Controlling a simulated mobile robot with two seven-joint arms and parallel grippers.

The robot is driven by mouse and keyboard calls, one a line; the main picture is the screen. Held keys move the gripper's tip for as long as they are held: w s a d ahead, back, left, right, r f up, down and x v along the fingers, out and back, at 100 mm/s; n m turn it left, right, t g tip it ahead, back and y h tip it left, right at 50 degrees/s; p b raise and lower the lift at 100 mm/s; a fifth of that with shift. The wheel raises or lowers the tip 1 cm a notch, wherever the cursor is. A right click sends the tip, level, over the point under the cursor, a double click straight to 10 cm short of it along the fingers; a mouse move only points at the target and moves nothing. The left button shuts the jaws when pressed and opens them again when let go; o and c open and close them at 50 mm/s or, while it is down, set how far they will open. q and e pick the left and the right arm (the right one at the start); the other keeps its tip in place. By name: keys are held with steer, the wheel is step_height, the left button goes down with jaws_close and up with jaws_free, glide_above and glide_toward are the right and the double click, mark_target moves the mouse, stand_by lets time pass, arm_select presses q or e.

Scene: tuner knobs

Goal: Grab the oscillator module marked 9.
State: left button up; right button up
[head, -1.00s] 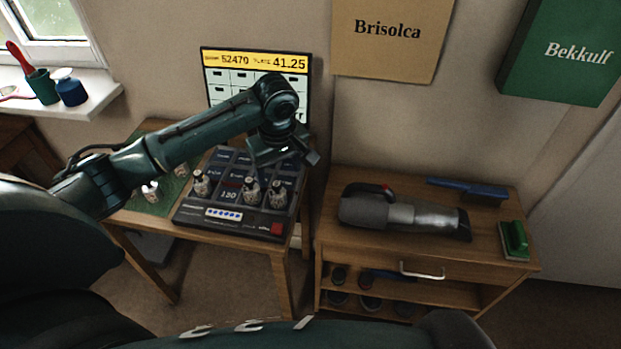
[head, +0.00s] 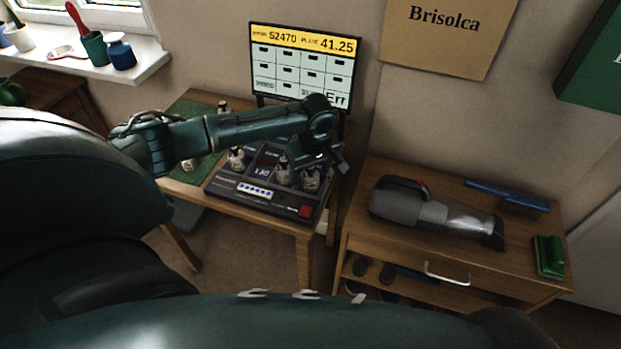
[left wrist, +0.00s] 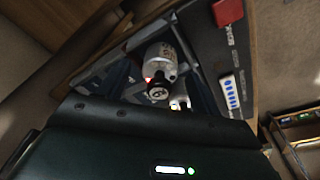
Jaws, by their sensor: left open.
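Several small whitish modules with dark tops stand upright in the dark console (head: 262,204) on the wooden table. They include a left module (head: 236,158), a middle module (head: 284,172) and a right module (head: 311,179). My left gripper (head: 322,163) is open just above and behind the right module, partly hiding the console's back slots. My right gripper is out of view.
A screen (head: 303,65) reading "Err" stands behind the console. More modules stand on a green mat (head: 198,170) at the left.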

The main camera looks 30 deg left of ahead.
arm_select(q)
steer(key=shift+f, duration=0.85)
steer(key=shift+c, duration=0.4)
steer(key=c, duration=1.1)
